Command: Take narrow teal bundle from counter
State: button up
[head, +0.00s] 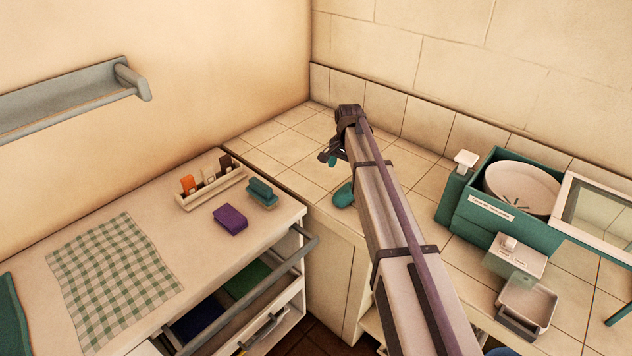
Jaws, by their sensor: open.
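A teal piece (343,196) lies on the tiled counter (295,145), partly hidden behind my arm. A smaller teal patch (332,161) shows right at my gripper (327,156). I cannot tell whether the two teal parts belong to one bundle, or which is the narrow bundle. My gripper is open, low over the counter near the corner, with its fingers pointing left in the picture. My arm hides part of the fingers and the counter behind them. I cannot tell whether the fingers touch the teal patch.
On the left cabinet are a purple block (230,219), a teal block on a small tray (262,192), a card rack (212,187) and a checked cloth (113,265). A drawer (240,292) stands open below. A teal box with a white basin (522,188) stands right.

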aim_at(347, 189)
jog(key=shift+s+f+m, duration=0.1)
jog(key=shift+m, duration=0.2)
jog(key=shift+s+d+b, duration=0.4)
jog(key=shift+s+d, duration=0.2)
notch_tip(347, 189, down, 6)
jog(key=b, duration=0.5)
jog(key=shift+w+a+r, duration=0.15)
jog(key=shift+r, duration=0.15)
notch_tip(347, 189, down, 5)
jog(key=b, duration=0.5)
jog(key=shift+w+f, duration=0.1)
jog(key=shift+f, duration=0.1)
jog(key=shift+r, duration=0.2)
jog(key=c, duration=1.1)
